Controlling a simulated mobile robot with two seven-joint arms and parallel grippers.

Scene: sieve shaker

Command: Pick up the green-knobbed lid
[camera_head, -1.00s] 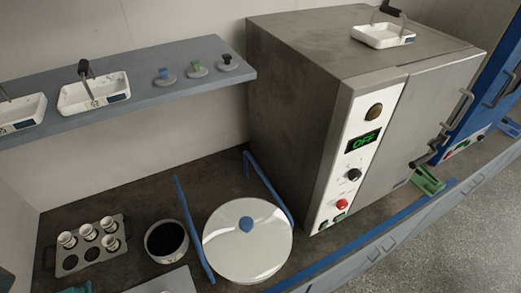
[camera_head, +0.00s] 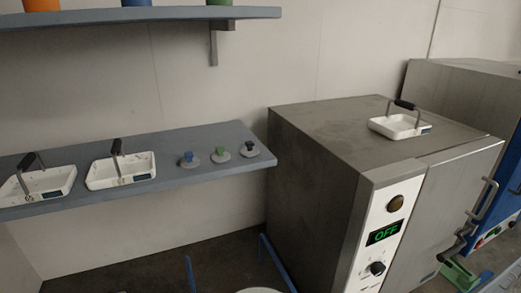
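The green-knobbed lid (camera_head: 220,155) is a small pale disc with a green knob on top. It sits on the lower grey shelf (camera_head: 205,169), in the middle of a row of three lids. A blue-knobbed lid (camera_head: 188,160) is just to its left and a black-knobbed lid (camera_head: 249,150) is just to its right. The three lids stand apart from each other. Neither of my grippers shows in the view.
White trays with black handles, one here (camera_head: 121,171), stand on the shelf's left. A grey oven (camera_head: 320,160) reading OFF stands close right of the shelf. An upper shelf (camera_head: 130,14) holds coloured containers. Blue bars (camera_head: 274,265) rise below.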

